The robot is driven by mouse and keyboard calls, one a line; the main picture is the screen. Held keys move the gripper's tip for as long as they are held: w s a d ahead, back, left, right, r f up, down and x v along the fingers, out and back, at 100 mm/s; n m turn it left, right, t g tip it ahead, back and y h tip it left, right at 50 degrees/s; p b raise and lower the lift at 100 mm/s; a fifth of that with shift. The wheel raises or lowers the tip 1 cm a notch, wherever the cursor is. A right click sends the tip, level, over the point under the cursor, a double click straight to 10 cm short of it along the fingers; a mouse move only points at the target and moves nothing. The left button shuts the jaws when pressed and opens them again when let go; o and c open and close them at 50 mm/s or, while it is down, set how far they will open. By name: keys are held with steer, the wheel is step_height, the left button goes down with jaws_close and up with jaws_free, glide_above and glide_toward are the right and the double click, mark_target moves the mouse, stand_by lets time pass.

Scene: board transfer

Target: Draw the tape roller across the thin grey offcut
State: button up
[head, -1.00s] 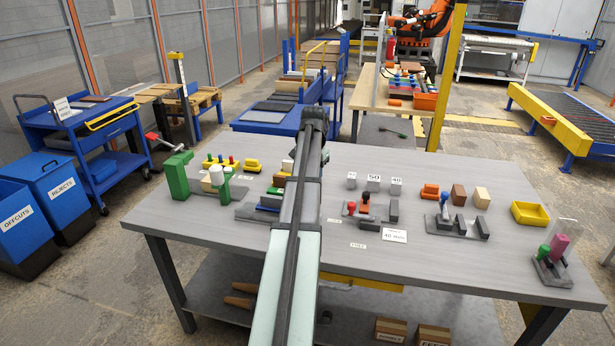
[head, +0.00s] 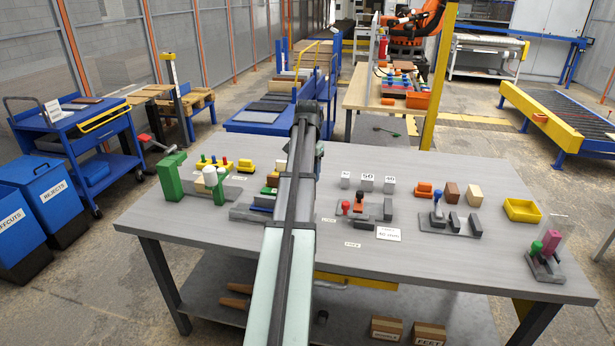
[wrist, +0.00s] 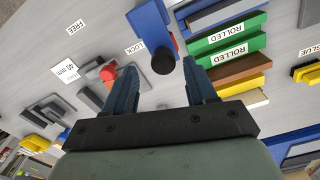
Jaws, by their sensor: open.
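In the wrist view my gripper (wrist: 158,85) is open and points down at the grey table. A blue piece (wrist: 150,28) with a dark round knob (wrist: 164,64) lies just ahead of and partly between the fingertips; it may be the tape roller, but I cannot be sure. Nothing is gripped. To its right lie several coloured strips, two green ones (wrist: 226,45) labelled ROLLED. A thin grey strip (wrist: 192,10) shows at the top edge; I cannot tell if it is the offcut. In the head view my arm hides the gripper and this spot.
A red knob (wrist: 107,73) and grey blocks (wrist: 40,112) stand to the left in the wrist view. In the head view a green bracket (head: 172,178), numbered white-faced blocks (head: 367,184), a yellow tray (head: 522,210) and grey fixtures stand around. The front table strip (head: 420,265) is clear.

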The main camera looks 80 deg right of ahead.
step_height(320, 180, up, 12)
stand_by(0.5)
stand_by(0.4)
